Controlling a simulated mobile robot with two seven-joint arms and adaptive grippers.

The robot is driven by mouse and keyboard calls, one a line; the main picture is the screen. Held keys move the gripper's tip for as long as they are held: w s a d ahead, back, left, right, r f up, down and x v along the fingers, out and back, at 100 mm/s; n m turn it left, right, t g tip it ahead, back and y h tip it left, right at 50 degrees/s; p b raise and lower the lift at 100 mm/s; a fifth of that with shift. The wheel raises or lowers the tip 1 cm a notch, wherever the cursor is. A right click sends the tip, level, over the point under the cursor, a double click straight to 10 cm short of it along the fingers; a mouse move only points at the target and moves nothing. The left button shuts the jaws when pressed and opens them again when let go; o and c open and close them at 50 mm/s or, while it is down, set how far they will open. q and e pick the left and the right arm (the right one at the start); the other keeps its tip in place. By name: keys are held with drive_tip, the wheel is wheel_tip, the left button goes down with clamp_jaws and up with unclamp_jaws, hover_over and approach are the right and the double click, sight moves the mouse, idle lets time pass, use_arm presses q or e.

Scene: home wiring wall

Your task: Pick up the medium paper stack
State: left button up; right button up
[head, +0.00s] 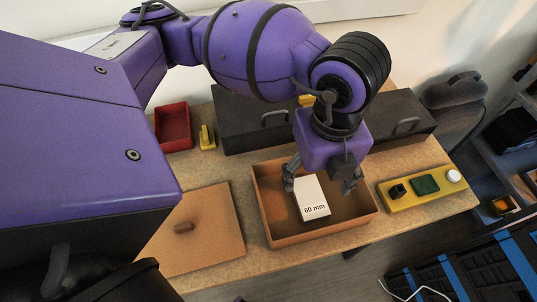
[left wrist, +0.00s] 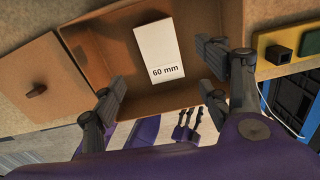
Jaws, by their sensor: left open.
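A white paper stack (head: 311,200) marked "60 mm" lies in an open brown box (head: 281,240). In the left wrist view the same stack (left wrist: 158,48) lies in the box (left wrist: 100,40), ahead of the fingers. My left gripper (head: 322,184) is over the box, its two fingers spread wide, one to each side of the stack in the head view. It is open and holds nothing; in the left wrist view its fingertips (left wrist: 165,90) are apart. I cannot tell its exact height above the stack.
A brown lid (head: 205,240) with a small handle lies left of the box. Behind stand dark drawers (head: 245,130), a red tray (head: 173,126) and a yellow piece (head: 207,137). A yellow board (head: 450,190) with small blocks lies to the right.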

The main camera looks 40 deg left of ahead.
sight(311, 195)
use_arm(q)
drive_tip(key=shift+n, duration=0.3)
drive_tip(key=shift+s+f, duration=0.1)
drive_tip(key=shift+f, duration=0.3)
drive_tip(key=f, duration=0.7)
drive_tip(key=shift+w, duration=0.25)
drive_tip(key=shift+c, duration=0.5)
drive_tip(key=c, duration=1.1)
drive_tip(key=shift+c, duration=0.4)
drive_tip(key=shift+w+r, duration=0.1)
drive_tip(key=shift+r, duration=0.05)
